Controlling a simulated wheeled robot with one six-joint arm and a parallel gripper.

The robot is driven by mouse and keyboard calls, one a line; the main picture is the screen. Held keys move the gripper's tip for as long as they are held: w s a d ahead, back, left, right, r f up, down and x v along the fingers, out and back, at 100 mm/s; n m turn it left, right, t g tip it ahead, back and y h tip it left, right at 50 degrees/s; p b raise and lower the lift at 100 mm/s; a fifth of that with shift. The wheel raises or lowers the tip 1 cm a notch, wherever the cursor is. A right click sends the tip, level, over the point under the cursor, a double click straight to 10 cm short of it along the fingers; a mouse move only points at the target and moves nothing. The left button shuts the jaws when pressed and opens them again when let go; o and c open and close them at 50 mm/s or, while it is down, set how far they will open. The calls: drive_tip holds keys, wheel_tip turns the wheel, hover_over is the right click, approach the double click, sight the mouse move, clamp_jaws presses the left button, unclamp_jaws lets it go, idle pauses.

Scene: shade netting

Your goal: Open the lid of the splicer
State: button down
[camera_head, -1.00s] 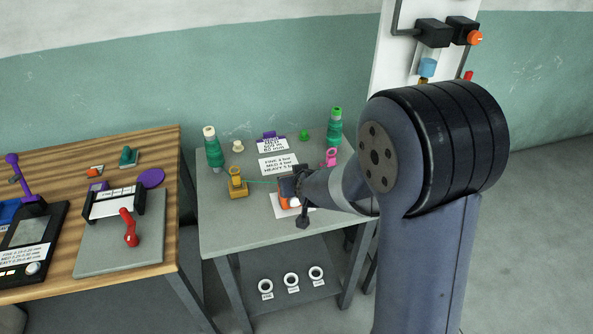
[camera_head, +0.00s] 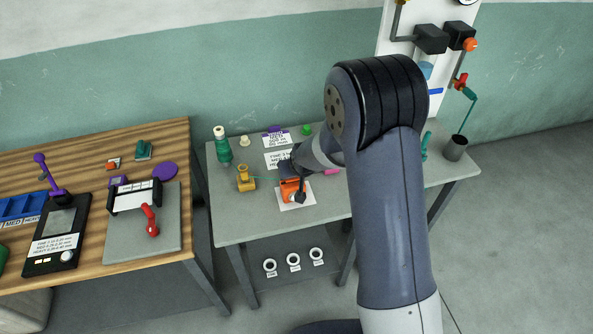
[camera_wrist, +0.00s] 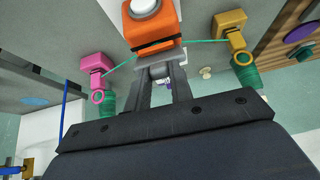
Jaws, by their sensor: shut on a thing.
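The splicer (camera_head: 290,190) is a small orange block with a dark band, on a white sheet on the grey table. In the wrist view the splicer (camera_wrist: 152,28) has a round white button on it, cut off by the top edge. My gripper (camera_wrist: 160,78) is at the splicer's edge, its two fingers close together on a small grey part there, which looks like the lid's lip. In the head view my gripper (camera_head: 290,168) is at the splicer's back side and partly hidden by my arm. I cannot tell how far the lid is raised.
A yellow thread guide (camera_wrist: 230,30) and a pink one (camera_wrist: 97,68) flank the splicer, with green thread running from each to it. A green spool (camera_head: 222,148) stands at the table's back left. A wooden bench (camera_head: 95,225) with other devices is on the left.

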drive_tip(key=shift+w+d+r+g+h, duration=0.15)
drive_tip(key=shift+w+d+g+h, duration=0.1)
drive_tip(key=shift+w+g+h, duration=0.4)
drive_tip(key=shift+w+a+r+g, duration=0.15)
drive_tip(key=shift+w+g, duration=0.25)
drive_tip(key=shift+g, duration=0.3)
drive_tip(key=shift+w+a+r+g, duration=0.15)
drive_tip(key=shift+w+g, duration=0.25)
drive_tip(key=shift+g, duration=0.25)
drive_tip(key=shift+w+a+g+h, duration=0.15)
drive_tip(key=shift+w+g+h, duration=0.25)
drive_tip(key=shift+g, duration=0.5)
drive_tip(key=shift+w, duration=0.1)
drive_tip(key=c, duration=1.2)
unclamp_jaws()
drive_tip(key=shift+c, duration=0.2)
drive_tip(key=shift+w+r, duration=0.1)
wheel_tip(320, 180, up, 11)
drive_tip(key=b, duration=0.2)
